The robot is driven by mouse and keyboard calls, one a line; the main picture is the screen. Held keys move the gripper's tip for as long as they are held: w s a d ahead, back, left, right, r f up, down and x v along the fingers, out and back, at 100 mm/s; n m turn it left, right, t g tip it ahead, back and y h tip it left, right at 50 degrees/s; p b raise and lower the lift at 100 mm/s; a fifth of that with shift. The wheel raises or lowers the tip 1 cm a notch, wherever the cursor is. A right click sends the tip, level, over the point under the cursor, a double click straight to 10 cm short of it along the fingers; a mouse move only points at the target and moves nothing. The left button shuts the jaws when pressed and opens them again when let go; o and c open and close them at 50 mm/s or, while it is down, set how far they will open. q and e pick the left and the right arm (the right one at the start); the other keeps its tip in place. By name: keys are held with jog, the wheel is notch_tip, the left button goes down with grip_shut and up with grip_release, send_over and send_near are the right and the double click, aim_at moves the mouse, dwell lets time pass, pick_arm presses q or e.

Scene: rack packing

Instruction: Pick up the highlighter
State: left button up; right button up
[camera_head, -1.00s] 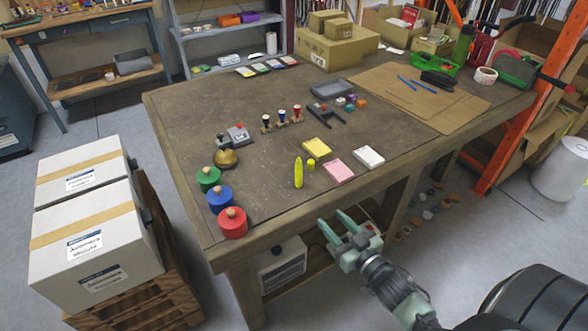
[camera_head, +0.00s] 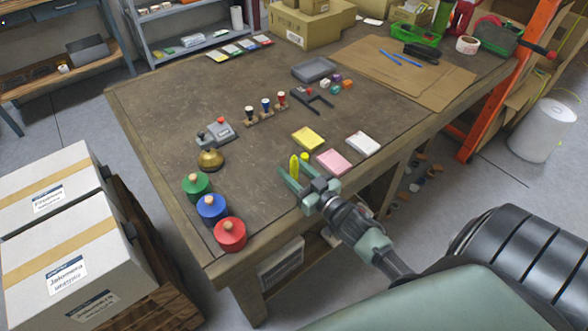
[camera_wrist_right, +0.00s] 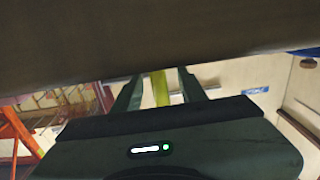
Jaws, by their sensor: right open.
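The yellow highlighter (camera_head: 294,166) stands upright near the front edge of the workbench (camera_head: 160,130). It also shows in the right wrist view (camera_wrist_right: 159,88), between the two fingers. My right gripper (camera_head: 295,174) is open at the bench's front edge, with its fingers on either side of the highlighter; whether they touch it I cannot tell. A short yellow piece (camera_head: 305,158) stands just beside the highlighter. My left gripper is not in view.
A pink pad (camera_head: 333,162), a yellow pad (camera_head: 308,139) and a white pad (camera_head: 363,144) lie close by. A brass bell (camera_head: 210,161) and green (camera_head: 196,185), blue (camera_head: 212,208) and red (camera_head: 230,235) round pieces are to the left. The bench's middle has bare room.

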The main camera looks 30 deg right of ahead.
jog(key=shift+w+a, duration=0.1)
jog(key=shift+w, duration=1.1)
grip_shut()
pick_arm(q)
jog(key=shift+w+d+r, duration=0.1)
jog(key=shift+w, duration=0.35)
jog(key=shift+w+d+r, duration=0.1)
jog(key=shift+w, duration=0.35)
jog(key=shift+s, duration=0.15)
